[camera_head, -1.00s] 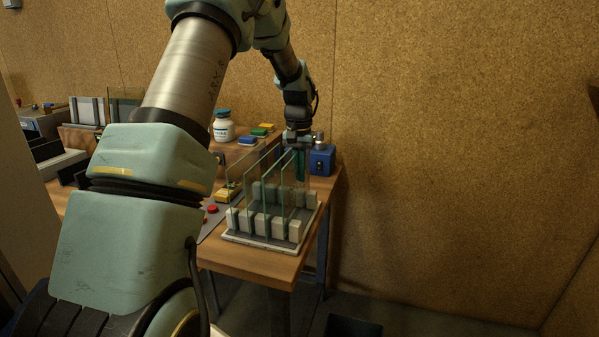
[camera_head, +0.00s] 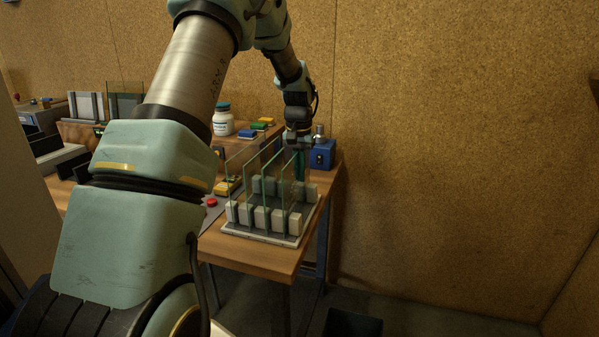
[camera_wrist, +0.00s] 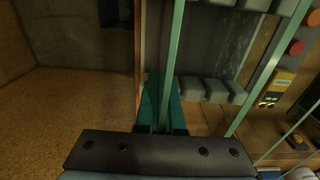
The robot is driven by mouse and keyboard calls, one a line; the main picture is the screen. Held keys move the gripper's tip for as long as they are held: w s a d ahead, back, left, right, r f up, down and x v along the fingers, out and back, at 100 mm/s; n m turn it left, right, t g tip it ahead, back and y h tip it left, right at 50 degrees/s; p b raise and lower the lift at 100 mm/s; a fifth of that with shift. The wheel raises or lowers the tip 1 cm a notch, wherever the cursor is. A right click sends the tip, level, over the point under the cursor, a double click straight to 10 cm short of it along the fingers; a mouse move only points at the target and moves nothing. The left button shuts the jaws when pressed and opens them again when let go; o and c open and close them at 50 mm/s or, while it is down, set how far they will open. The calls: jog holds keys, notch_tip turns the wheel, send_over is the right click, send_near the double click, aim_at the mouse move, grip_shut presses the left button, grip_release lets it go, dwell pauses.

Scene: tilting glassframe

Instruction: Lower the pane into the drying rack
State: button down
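The drying rack (camera_head: 232,231) is a pale tray with two rows of light blocks near the table's front right corner. Several clear glass panes with green edges stand upright in it. My gripper (camera_head: 299,168), with teal fingers, points down over the rack's right side. In the wrist view, the fingers (camera_wrist: 160,108) close on either side of the edge of one pane (camera_wrist: 174,45). This held pane is the rightmost one in the head view (camera_head: 291,190), upright, its lower part among the blocks. I cannot tell whether its bottom edge touches the rack floor.
A blue box (camera_head: 322,155) stands close behind and right of my gripper. A white jar (camera_head: 223,120), coloured blocks (camera_head: 247,134) and a red button (camera_head: 211,202) are on the table. Other panes stand close left of the held one.

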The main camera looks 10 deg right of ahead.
jog(key=c, duration=1)
grip_release()
jog(key=shift+o, duration=0.2)
jog(key=shift+f, duration=0.1)
notch_tip(320, 180, up, 11)
jog(key=b, duration=0.3)
jog(key=shift+s, duration=0.15)
jog(key=shift+a+f, duration=0.1)
